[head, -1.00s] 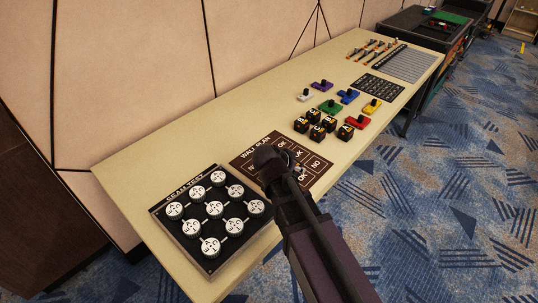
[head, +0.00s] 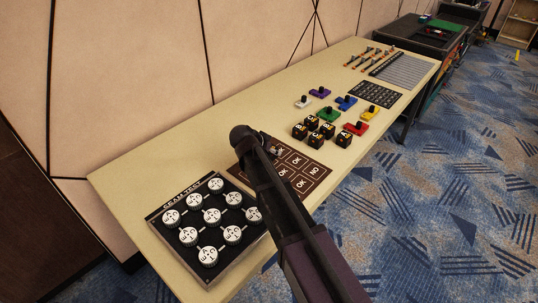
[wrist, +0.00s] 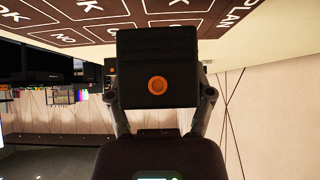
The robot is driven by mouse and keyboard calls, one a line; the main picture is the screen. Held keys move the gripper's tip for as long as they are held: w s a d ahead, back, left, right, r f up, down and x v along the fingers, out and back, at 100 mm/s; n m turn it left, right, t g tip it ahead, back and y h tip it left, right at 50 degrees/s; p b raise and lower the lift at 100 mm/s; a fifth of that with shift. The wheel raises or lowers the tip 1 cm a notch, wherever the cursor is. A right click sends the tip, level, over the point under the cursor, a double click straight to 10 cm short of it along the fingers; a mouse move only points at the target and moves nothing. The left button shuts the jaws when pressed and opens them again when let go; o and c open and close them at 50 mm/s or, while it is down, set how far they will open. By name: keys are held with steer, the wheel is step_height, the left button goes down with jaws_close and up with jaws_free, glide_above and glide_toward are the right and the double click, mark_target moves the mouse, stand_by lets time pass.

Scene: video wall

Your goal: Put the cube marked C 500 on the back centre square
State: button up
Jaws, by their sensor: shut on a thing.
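In the wrist view my gripper (wrist: 158,85) is shut on a black cube (wrist: 158,62). The cube shows an orange round mark on the face toward the camera, and its lettered face is hidden, so I cannot read C 500. The brown wall plan board (head: 313,172) has squares marked OK and NO, and my arm covers its left part in the head view. In the wrist view the board (wrist: 60,30) lies upside down along the top, beyond the cube. A gap to it cannot be judged. In the head view the gripper is mostly hidden behind my arm.
Several black lettered cubes (head: 316,139) stand right of the board. The beam test panel (head: 211,268) with white discs lies to its left. Coloured knobbed blocks (head: 346,101) stand farther back. The table's (head: 140,172) back strip is bare.

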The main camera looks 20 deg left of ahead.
steer(key=shift+w+a+f, duration=0.1)
steer(key=shift+w+a, duration=0.65)
steer(key=shift+a, duration=0.05)
steer(key=shift+f, duration=0.15)
steer(key=shift+f+b, duration=1.6)
steer(key=shift+b, duration=0.2)
steer(key=shift+f, duration=0.15)
steer(key=o, duration=1.1)
steer(key=shift+o, duration=0.2)
steer(key=shift+r, duration=0.2)
